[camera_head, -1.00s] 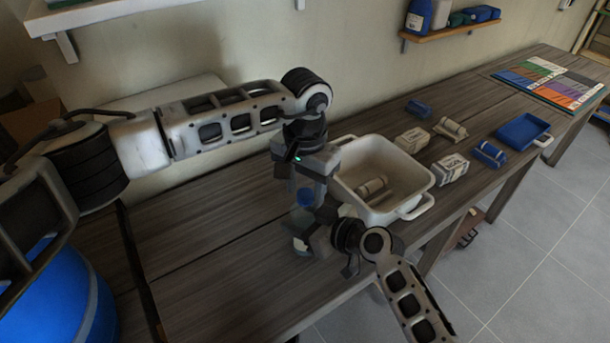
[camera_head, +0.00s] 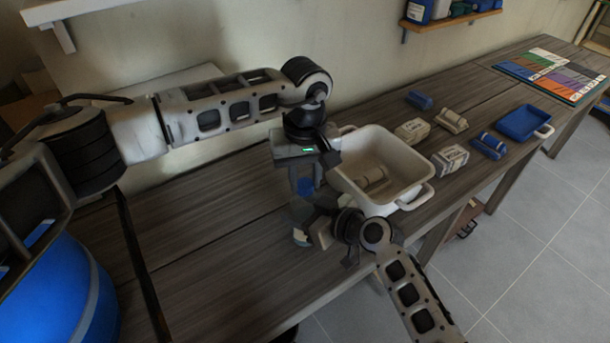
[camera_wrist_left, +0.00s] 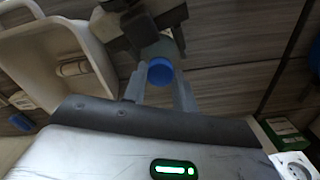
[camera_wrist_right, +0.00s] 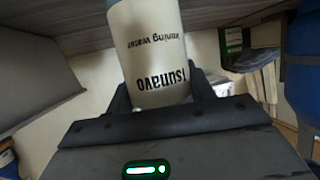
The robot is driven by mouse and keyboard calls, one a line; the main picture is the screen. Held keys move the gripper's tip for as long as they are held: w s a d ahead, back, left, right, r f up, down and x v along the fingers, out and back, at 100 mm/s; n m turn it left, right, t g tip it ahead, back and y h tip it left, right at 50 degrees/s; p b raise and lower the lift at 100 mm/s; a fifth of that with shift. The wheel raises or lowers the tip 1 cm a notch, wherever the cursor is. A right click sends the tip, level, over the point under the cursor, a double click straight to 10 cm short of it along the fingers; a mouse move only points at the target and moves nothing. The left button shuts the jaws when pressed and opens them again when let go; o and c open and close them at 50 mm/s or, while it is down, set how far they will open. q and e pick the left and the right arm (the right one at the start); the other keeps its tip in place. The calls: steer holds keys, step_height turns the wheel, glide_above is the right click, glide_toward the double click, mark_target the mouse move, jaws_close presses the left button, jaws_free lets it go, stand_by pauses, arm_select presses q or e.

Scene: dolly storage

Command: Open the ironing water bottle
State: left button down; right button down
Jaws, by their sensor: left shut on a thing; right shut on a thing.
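The ironing water bottle (camera_wrist_right: 150,45) is pale, with dark lettering that appears upside down in the right wrist view. My right gripper (camera_head: 328,222) is shut around its body and holds it near the table's front edge. The bottle's blue cap (camera_wrist_left: 160,71) sits between the fingers of my left gripper (camera_head: 305,182), which comes from above and is shut on it. My right gripper hides much of the bottle in the head view.
A white bin (camera_head: 347,187) with a small roll (camera_head: 371,177) inside stands just right of my grippers. Farther right are wrapped packages (camera_head: 450,159), blue items and a blue tray (camera_head: 523,122). The wooden table (camera_head: 220,220) is clear to the left.

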arm_select(q)
steer(key=n, duration=0.7)
steer(key=shift+n, duration=0.4)
steer(key=n, duration=1.4)
steer(key=shift+n, duration=0.4)
steer(key=n, duration=0.4)
steer(key=shift+n, duration=0.3)
steer(key=n, duration=0.5)
steer(key=shift+r, duration=0.1)
steer(key=n, duration=0.9)
steer(key=shift+n, duration=0.3)
steer(key=n, duration=0.3)
